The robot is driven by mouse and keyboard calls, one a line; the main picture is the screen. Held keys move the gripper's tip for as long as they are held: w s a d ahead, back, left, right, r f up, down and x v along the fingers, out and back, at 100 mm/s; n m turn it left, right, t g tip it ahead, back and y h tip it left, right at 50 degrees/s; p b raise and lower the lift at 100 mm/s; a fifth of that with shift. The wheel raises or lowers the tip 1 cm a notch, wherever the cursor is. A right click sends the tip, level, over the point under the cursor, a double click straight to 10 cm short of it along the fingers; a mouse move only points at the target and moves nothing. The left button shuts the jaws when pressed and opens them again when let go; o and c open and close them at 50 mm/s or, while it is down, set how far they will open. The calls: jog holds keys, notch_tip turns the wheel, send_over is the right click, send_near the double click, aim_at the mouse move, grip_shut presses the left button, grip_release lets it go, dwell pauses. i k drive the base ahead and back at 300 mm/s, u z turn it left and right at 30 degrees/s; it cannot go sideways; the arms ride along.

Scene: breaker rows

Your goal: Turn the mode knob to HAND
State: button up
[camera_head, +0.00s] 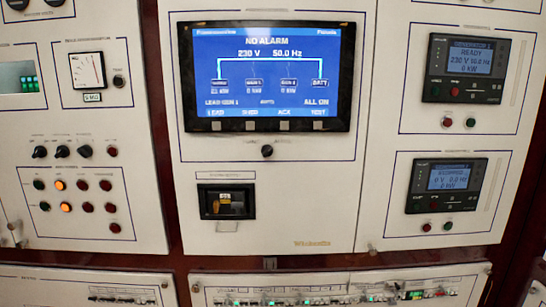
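A small black knob (267,150) sits alone on the white centre panel, just below the large screen. Three more black rotary knobs stand in a row on the left panel: a left one (39,152), a middle one (62,151) and a right one (85,151). The labels around all these knobs are too small to read, so I cannot tell which is marked as the mode knob or where HAND lies. The pointer directions are unclear. My gripper is not in view, and nothing covers the knobs.
The large screen (272,75) reads NO ALARM. A black-framed recess (227,201) holds a yellow-orange part. Two generator controllers, upper (466,68) and lower (447,185), are on the right. Lit orange buttons (60,185) are at left. Breaker rows (340,294) run along the bottom.

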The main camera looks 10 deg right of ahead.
aim_at(267, 151)
jog(key=z, duration=0.3)
jog(key=k, duration=1.3)
jog(key=u, duration=1.2)
jog(key=i, duration=1)
